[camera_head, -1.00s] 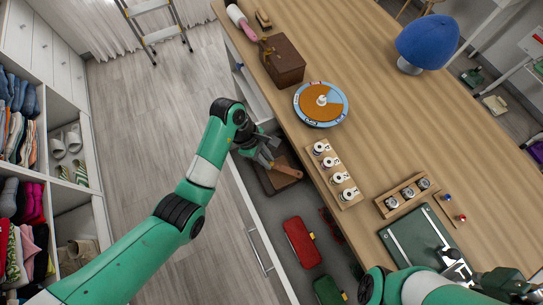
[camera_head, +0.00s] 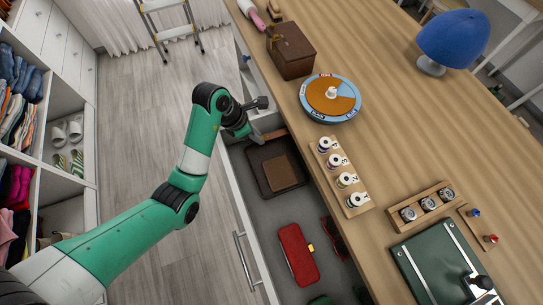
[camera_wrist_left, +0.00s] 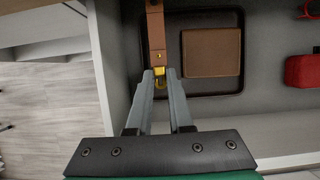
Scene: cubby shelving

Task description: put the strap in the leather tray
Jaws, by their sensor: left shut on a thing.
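The brown strap (camera_wrist_left: 155,30) with a yellow metal buckle is in my left gripper (camera_wrist_left: 160,75), which is shut on its buckle end. In the head view my left gripper (camera_head: 255,137) is over the far end of the open drawer, and a bit of the strap (camera_head: 274,134) shows beside it. The dark leather tray (camera_head: 258,160) lies in the drawer, just nearer than the gripper. It also shows in the left wrist view (camera_wrist_left: 173,60), with the strap beside or over its left edge. A flat brown square (camera_wrist_left: 211,53) lies in the tray. My right gripper is out of view.
The open drawer (camera_head: 237,205) also holds a red case (camera_head: 297,254) and dark red glasses (camera_head: 334,238). The wooden top overhangs its right side, bearing a wooden box (camera_head: 291,50), a round dial (camera_head: 331,97), a spool rack (camera_head: 341,175) and a green case (camera_head: 440,262).

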